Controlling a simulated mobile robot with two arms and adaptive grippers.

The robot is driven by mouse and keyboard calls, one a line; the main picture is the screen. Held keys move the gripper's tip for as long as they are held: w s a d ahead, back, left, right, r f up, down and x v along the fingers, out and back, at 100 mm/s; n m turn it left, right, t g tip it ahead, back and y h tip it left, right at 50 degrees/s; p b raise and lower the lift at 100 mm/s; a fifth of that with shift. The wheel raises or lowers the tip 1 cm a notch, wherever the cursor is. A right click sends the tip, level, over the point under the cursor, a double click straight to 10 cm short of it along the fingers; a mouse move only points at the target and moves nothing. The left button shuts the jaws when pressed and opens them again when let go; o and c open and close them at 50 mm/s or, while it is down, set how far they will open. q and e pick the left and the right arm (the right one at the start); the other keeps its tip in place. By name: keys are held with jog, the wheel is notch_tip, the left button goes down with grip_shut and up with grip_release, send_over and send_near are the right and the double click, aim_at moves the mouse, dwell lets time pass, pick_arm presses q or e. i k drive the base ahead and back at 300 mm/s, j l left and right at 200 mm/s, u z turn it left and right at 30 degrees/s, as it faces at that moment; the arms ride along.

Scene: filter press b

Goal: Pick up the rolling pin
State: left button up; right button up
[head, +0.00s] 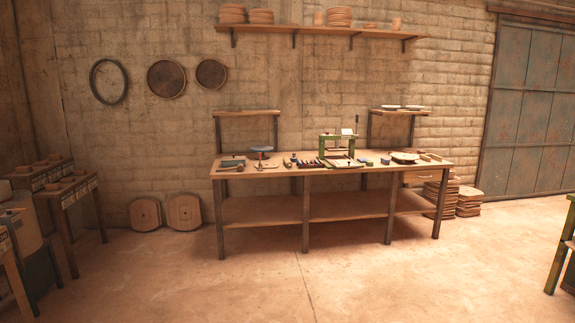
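A long wooden workbench (333,170) stands against the brick wall across the room, with many small items on its top. I cannot pick out the rolling pin with certainty at this distance. Neither of my grippers is in view.
The concrete floor (310,285) before the bench is clear. Small tables (70,187) and containers stand at the left. A green-legged table edge (557,255) shows at the right. Stacked boards (468,201) stand by the bench's right end. A shelf (320,30) hangs above.

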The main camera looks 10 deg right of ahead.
aim_at(286, 162)
jog(key=i+z, duration=0.15)
jog(key=i, duration=3.95)
jog(key=i+u, duration=0.1)
jog(key=i, duration=1.05)
jog(key=i+l, duration=0.2)
jog(key=i, duration=0.95)
jog(key=i+j+u, duration=0.05)
